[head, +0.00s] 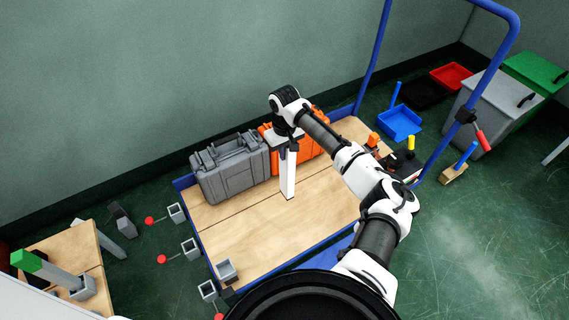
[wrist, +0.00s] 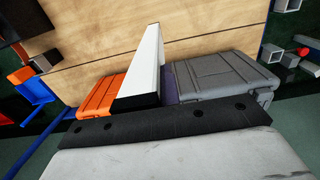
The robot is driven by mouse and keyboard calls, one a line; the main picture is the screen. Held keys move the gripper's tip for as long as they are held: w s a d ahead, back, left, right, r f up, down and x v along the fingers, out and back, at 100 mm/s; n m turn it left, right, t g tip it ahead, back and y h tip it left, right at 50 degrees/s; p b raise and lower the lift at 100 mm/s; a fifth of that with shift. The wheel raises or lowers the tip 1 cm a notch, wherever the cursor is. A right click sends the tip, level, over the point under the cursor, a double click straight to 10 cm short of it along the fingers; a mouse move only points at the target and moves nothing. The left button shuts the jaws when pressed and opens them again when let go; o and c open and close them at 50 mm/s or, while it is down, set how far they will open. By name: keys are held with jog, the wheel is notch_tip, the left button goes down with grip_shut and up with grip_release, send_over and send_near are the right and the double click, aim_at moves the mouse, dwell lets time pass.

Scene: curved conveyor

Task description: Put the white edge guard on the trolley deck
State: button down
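The white edge guard (head: 288,178) is a long, narrow white piece, hanging roughly upright below my gripper (head: 289,148) in the head view. My gripper is shut on its upper end. In the wrist view the edge guard (wrist: 143,65) stretches away from the dark gripper body toward the wooden deck. The trolley deck (head: 252,232) is pale wood with a blue frame, and the guard is over its middle, in front of the cases. I cannot tell whether its lower end touches the deck. The fingertips are mostly hidden in the wrist view.
A grey case (head: 228,170) and an orange case (head: 312,146) stand along the deck's back side. The blue handle (head: 372,55) rises at the right. The deck's front half is mostly clear.

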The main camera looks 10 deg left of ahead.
aim_at(284, 163)
jog(key=shift+f, duration=2.7)
jog(key=shift+f, duration=0.15)
jog(key=c, duration=1.6)
grip_release()
notch_tip(284, 163, up, 12)
jog(key=shift+r, duration=0.2)
